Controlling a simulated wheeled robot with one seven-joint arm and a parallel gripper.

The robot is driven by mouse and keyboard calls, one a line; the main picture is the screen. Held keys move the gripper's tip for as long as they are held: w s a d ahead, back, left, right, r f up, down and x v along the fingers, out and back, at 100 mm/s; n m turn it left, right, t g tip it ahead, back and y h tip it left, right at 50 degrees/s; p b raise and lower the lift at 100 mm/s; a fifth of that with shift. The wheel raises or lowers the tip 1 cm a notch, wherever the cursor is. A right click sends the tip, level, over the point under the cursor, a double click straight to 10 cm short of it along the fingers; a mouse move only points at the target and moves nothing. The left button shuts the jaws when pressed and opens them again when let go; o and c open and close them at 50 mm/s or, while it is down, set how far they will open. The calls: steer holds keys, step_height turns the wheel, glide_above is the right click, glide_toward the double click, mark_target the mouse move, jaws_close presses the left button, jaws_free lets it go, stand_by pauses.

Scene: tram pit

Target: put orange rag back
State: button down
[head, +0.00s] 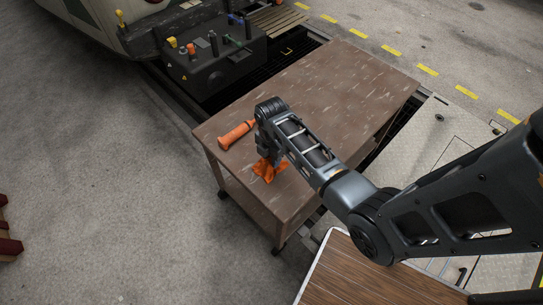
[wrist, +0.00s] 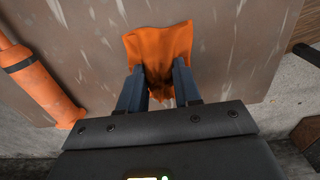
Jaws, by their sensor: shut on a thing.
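The orange rag (head: 268,170) is at the near left part of a brown cart top (head: 330,85), below my gripper (head: 268,158). In the wrist view the orange rag (wrist: 158,50) is bunched between the two fingers of my gripper (wrist: 159,82), with its loose part spread out beyond the fingertips. My gripper is shut on the rag. The rag looks low over the cart top or touching it; I cannot tell which. My arm hides part of the cart top.
An orange cylinder (head: 236,135) lies left of the rag on the cart, also seen in the wrist view (wrist: 38,82). A dark box with coloured fittings (head: 215,60) is behind the cart. A wood-topped surface (head: 350,275) is at the near side. The cart's far right is clear.

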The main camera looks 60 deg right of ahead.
steer(key=c, duration=1.1)
jaws_free()
steer(key=shift+s+f, duration=0.1)
steer(key=shift+f, duration=0.2)
steer(key=o, duration=0.4)
steer(key=shift+r, duration=0.1)
